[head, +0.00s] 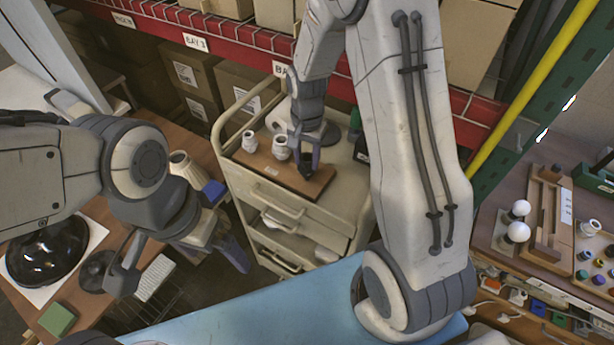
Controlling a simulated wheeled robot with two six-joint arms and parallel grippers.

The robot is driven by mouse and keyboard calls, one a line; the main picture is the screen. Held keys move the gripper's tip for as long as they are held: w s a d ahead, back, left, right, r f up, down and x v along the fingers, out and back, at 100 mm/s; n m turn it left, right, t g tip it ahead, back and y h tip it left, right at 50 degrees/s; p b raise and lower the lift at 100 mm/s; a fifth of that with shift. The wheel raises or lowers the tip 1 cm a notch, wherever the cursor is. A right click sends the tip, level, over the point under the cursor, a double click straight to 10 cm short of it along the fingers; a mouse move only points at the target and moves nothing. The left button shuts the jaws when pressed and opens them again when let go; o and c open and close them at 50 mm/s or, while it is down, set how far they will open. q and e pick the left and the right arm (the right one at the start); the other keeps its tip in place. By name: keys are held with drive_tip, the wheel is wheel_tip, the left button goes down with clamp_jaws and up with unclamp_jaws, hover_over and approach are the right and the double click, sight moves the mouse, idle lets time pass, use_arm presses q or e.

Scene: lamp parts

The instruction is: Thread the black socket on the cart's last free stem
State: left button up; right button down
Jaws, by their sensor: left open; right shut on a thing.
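The cart (337,243) stands in the middle, with a brown wooden board (262,163) on its top. Two white sockets (249,141) (281,148) stand upright on the board's left and middle parts. My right gripper (305,165) reaches down over the board's right part and is shut on the black socket (306,173). The free stem is hidden; I cannot tell whether the socket is around it or above it. My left gripper (180,278) is open and empty, left of the cart, near the wooden table.
A wooden table (88,222) at left holds a black dome shade (46,250) and a green block (57,320). Red shelving (240,38) with cardboard boxes stands behind the cart. A workbench (505,215) at right holds white bulbs (517,232) and a tray of small parts.

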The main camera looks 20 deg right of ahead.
drive_tip(key=shift+f+b, duration=0.3)
drive_tip(key=shift+f, duration=0.3)
idle(1.1)
drive_tip(key=c, duration=1.1)
unclamp_jaws()
drive_tip(key=c, duration=0.5)
drive_tip(key=shift+s+f, duration=0.15)
drive_tip(key=shift+f, duration=0.05)
drive_tip(key=m, duration=0.6)
drive_tip(key=shift+p, duration=0.35)
drive_tip(key=shift+f+m, duration=0.1)
drive_tip(key=shift+m, duration=0.3)
